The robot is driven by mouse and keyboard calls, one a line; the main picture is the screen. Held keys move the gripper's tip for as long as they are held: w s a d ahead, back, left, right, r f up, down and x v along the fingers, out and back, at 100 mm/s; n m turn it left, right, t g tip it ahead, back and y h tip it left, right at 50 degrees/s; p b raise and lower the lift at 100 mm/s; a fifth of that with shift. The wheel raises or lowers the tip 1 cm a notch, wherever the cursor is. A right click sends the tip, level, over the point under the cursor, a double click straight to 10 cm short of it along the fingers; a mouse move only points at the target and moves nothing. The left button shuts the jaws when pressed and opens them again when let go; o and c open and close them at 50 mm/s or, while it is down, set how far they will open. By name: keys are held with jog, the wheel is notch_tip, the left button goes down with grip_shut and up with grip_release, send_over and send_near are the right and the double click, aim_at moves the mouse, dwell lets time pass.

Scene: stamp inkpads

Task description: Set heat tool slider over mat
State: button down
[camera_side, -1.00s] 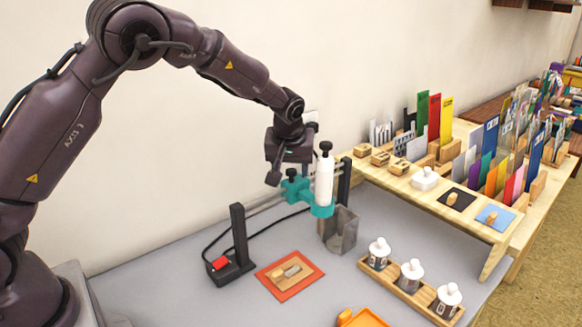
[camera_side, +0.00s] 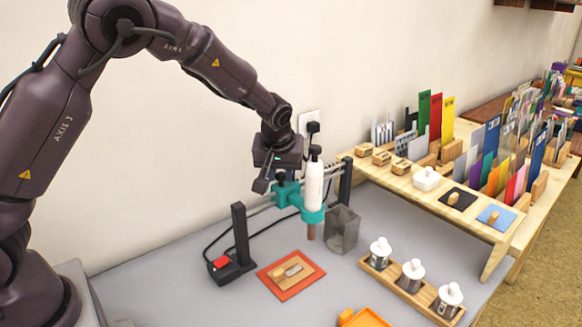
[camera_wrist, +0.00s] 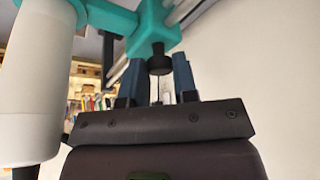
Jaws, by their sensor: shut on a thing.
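The heat tool (camera_side: 314,183) is a white upright cylinder in a teal slider (camera_side: 287,193) on a rail between two black posts. A wooden block with a small grey piece lies on the mat. In the wrist view the heat tool (camera_wrist: 32,85) is at left and the teal slider (camera_wrist: 152,32) at top. My gripper (camera_wrist: 158,78) has its blue fingers either side of the slider's black knob (camera_wrist: 159,60) and is shut on it.
The left post (camera_side: 240,236) has a base with a red button. A wooden rack (camera_side: 410,287) of white-capped bottles is at front right, beside an orange tray (camera_side: 365,319).

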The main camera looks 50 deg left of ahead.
jog(key=s, duration=0.6)
jog(key=shift+s, duration=0.1)
jog(key=c, duration=0.9)
grip_release()
jog(key=v, duration=1.3)
